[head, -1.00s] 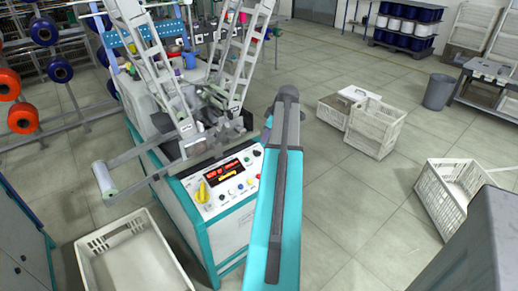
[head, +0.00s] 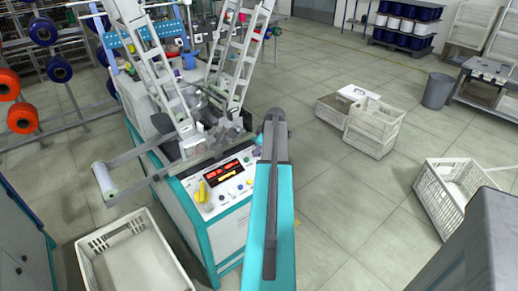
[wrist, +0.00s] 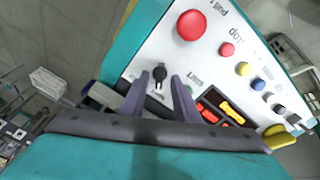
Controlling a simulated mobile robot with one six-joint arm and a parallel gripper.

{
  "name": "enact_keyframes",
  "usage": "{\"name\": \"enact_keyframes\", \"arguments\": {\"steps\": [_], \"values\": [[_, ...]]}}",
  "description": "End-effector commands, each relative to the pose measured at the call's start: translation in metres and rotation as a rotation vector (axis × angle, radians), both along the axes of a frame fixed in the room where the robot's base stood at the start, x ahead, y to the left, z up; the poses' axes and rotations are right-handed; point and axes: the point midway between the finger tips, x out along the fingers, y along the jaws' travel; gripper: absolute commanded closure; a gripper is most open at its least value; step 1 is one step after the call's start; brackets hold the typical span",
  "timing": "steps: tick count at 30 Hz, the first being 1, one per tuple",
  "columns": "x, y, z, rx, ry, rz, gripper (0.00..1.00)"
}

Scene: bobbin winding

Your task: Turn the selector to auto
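The black selector knob (wrist: 158,76) shows in the wrist view on the white control panel (wrist: 150,42), its grip roughly upright in the picture. Small labels lie around it, too blurred to read. My gripper (wrist: 160,77) is open, with one grey finger on each side of the knob. I cannot tell whether the fingers touch it. In the head view my arm hides the gripper, and I cannot make out the selector.
The panel also carries a red push button (wrist: 191,25), a lit display (wrist: 221,108), several small coloured buttons and a yellow knob (head: 202,192). A white crate (head: 95,243) stands in front of the machine.

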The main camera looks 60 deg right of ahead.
Motion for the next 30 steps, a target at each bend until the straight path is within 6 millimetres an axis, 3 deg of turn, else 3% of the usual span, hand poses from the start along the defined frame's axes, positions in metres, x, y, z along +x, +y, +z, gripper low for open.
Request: {"name": "enact_keyframes", "arguments": {"steps": [12,18,20,21,24,30], "values": [[0.003,0.000,-0.005,0.000,0.000,0.001,0.72],[0.003,0.000,-0.005,0.000,0.000,0.001,1.00],[0.003,0.000,-0.005,0.000,0.000,0.001,1.00],[0.007,-0.020,-0.006,0.000,0.000,0.001,1.00],[0.004,-0.006,-0.005,-0.005,-0.001,-0.001,1.00],[0.005,-0.001,-0.004,0.004,-0.004,-0.023,1.00]]}}
